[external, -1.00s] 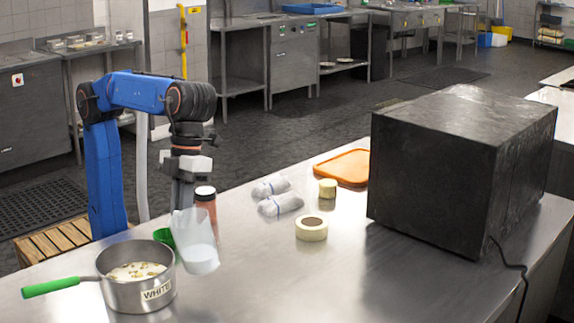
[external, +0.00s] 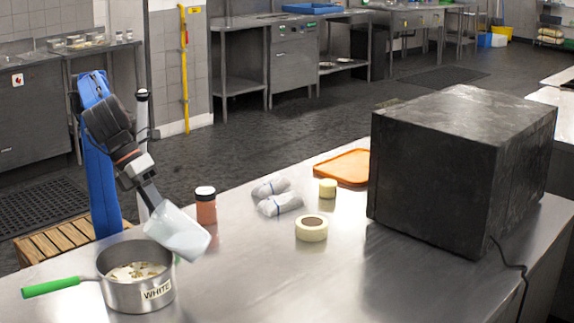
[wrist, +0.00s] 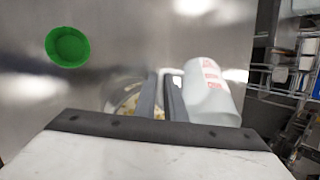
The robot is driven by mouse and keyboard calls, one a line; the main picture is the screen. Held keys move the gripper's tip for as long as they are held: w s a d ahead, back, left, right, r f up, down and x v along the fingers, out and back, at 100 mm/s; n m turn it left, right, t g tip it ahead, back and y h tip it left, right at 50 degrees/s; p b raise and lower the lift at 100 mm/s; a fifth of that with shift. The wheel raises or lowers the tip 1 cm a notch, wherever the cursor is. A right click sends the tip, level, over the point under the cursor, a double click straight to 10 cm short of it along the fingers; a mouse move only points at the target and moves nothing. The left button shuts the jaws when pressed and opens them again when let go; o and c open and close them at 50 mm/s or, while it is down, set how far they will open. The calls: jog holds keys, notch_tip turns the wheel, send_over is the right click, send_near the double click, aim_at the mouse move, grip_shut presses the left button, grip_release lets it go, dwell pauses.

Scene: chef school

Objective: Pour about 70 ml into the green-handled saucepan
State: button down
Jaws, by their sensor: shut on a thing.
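The steel saucepan (external: 137,293) with a green handle (external: 50,287) and a "WHITE" label stands at the counter's front left. It holds pale contents with brownish bits; part of it shows in the wrist view (wrist: 122,101). My gripper (external: 153,198) is shut on a translucent jug (external: 178,232), which also shows with red markings in the wrist view (wrist: 207,88). No stream is visible. My gripper fingers (wrist: 162,95) show beside the jug.
A green bowl (wrist: 67,46) is on the counter in the wrist view. The front middle counter is clear.

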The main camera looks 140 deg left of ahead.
jog(key=shift+f+t+y, duration=0.35)
jog(key=shift+t+y, duration=0.05)
jog(key=shift+t, duration=0.1)
jog(key=shift+w+a+r+t+y, duration=0.15)
jog(key=shift+r+t+y, duration=0.05)
jog(key=shift+t+y, duration=0.3)
jog(key=shift+a+r+m+t+y+p, duration=0.1)
jog(key=shift+r+m+t+y+p, duration=0.25)
jog(key=shift+t+y, duration=0.3)
jog(key=shift+p, duration=0.45)
jog(key=shift+s+d+r+t+y+p, duration=0.35)
jog(key=shift+s+d+t+y+p, duration=0.15)
jog(key=shift+t, duration=0.35)
dwell(1.1)
jog(key=shift+w+a+f+g+h, duration=0.35)
jog(key=shift+w+a+g+h, duration=0.25)
jog(key=shift+g, duration=0.2)
jog(key=shift+s+d+f+g, duration=0.1)
jog(key=shift+f+g, duration=0.1)
jog(key=shift+g, duration=0.1)
jog(key=shift+g+h, duration=0.3)
jog(key=shift+h, duration=0.05)
